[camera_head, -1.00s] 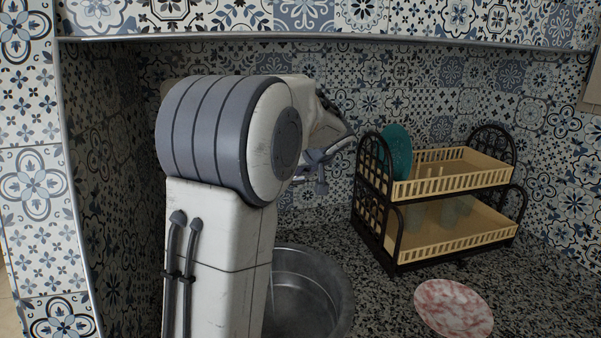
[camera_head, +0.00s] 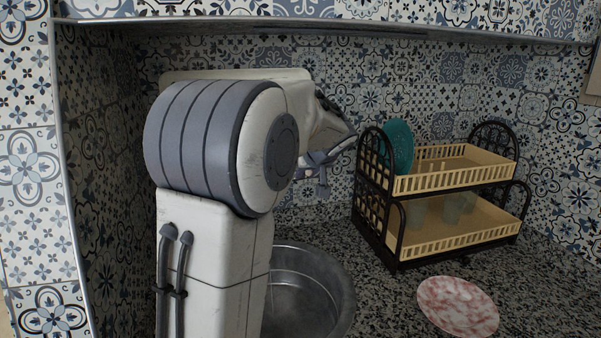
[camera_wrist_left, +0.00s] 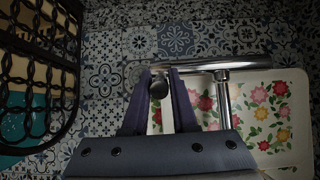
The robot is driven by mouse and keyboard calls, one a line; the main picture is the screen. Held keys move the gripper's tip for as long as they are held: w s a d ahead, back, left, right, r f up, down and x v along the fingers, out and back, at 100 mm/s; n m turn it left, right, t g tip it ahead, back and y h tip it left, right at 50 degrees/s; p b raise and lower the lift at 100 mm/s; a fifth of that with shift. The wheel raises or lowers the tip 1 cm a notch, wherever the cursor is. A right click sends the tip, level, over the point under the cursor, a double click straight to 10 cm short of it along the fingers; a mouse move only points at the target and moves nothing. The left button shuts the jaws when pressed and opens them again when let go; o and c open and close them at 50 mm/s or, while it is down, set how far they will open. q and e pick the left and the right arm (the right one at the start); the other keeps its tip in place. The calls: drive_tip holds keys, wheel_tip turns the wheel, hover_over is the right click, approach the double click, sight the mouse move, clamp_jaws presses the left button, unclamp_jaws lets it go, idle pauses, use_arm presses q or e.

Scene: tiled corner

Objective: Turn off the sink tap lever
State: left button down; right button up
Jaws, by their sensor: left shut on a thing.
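The chrome sink tap (camera_wrist_left: 223,92) shows in the left wrist view as a horizontal bar on an upright part. My left gripper (camera_wrist_left: 160,76) is at the bar's left end, with its two fingers close around a dark round part there. It is shut on this part of the tap; I cannot tell clearly whether that part is the lever or the spout end. In the head view my left gripper (camera_head: 318,166) is small and partly hidden behind my arm, left of the dish rack. The metal sink (camera_head: 305,295) lies below, partly covered by my arm. My right gripper is not in view.
A black and tan two-tier dish rack (camera_head: 450,195) with a teal plate (camera_head: 399,145) stands right of the gripper. A pinkish plate (camera_head: 458,305) lies on the speckled counter. A flowered white panel (camera_wrist_left: 270,115) is behind the tap. A shelf edge (camera_head: 330,25) runs overhead.

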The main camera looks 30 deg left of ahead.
use_arm(q)
drive_tip(key=shift+s+d+f+b, duration=0.1)
drive_tip(key=shift+s+f+b, duration=0.05)
drive_tip(key=shift+f+b, duration=0.45)
drive_tip(key=c, duration=0.7)
unclamp_jaws()
drive_tip(key=shift+r+p, duration=0.1)
drive_tip(key=shift+p, duration=0.2)
drive_tip(key=shift+r, duration=0.1)
drive_tip(key=shift+s+d+r, duration=0.15)
drive_tip(key=shift+d+r, duration=0.05)
drive_tip(key=shift+r, duration=0.05)
drive_tip(key=v, duration=0.7)
drive_tip(key=shift+s+d+r, duration=0.1)
